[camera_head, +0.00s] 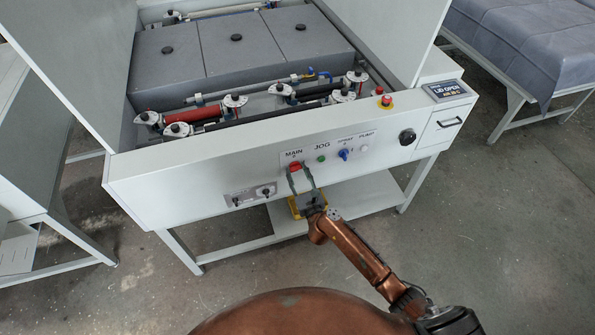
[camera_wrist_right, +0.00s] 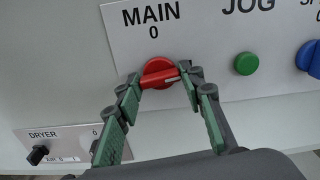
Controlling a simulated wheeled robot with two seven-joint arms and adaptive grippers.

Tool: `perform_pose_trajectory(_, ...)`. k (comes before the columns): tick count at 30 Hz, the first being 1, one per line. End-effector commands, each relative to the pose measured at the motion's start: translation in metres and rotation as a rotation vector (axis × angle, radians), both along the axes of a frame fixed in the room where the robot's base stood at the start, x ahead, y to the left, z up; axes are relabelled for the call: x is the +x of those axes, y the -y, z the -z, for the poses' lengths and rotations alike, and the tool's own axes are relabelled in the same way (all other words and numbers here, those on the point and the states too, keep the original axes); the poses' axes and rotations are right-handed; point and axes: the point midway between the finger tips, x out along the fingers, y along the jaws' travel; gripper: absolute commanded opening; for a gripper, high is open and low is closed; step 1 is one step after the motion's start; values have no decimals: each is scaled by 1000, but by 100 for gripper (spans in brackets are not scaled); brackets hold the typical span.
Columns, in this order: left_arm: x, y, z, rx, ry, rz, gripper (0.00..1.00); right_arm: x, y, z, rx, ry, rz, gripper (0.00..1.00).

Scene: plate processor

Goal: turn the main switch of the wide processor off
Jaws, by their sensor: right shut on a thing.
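The wide processor (camera_head: 170,196) stands in front of me with its lid up. Its main switch (camera_head: 295,166) is a red rotary knob on the front panel under the label MAIN. In the right wrist view the red knob (camera_wrist_right: 157,71) has a white mark that points right, roughly sideways, not up at the printed 0. My right gripper (camera_head: 299,168) has its fingers on either side of the knob. In the wrist view the green-padded fingers of the right gripper (camera_wrist_right: 161,82) are closed on the knob. My left gripper is not in view.
The green JOG button (camera_head: 321,158), blue knob (camera_head: 343,155) and white PUMP button (camera_head: 364,148) sit right of the switch. The dryer panel (camera_head: 250,194) is lower left. A red emergency button (camera_head: 386,101) and display (camera_head: 449,91) are at the right. A yellow object (camera_head: 294,207) shows behind my gripper.

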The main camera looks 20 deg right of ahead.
Motion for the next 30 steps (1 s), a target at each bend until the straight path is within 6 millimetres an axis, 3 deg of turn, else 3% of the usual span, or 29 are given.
perform_pose_trajectory(12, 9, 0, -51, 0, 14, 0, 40, -1, -1, -3, -371, 9, 0, 12)
perform_pose_trajectory(30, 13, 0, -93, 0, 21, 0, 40, -1, -2, 0, -939, 28, -2, 12)
